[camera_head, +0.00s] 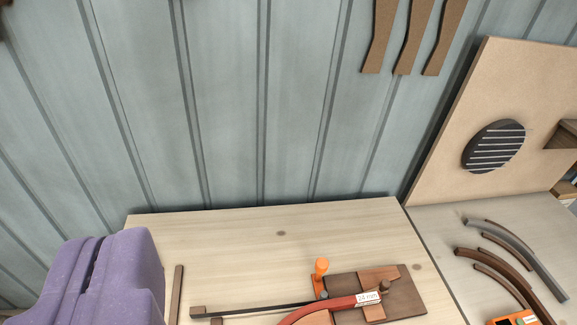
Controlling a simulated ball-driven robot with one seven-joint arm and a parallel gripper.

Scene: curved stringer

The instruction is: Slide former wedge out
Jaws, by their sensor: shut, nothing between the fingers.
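My gripper (98,262) shows as two purple fingers pressed together at the lower left, shut and empty, apart from the fixture. On the pale bench, a dark brown base (404,297) carries lighter orange-brown wooden pieces (378,275). One of these may be the former wedge, but I cannot tell which. A red curved strip (318,307) crosses the base, with a white "24 mm" label (367,298) at its right end. An orange-handled peg or clamp (321,268) stands behind it. The lower part of the fixture is cut off by the picture's edge.
A dark bar (250,309) and a thin brown strip (178,295) lie on the bench (220,240), whose rear is clear. At right are curved strips (500,265), an orange item (515,318) and an upright board (500,100) with a dark disc.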

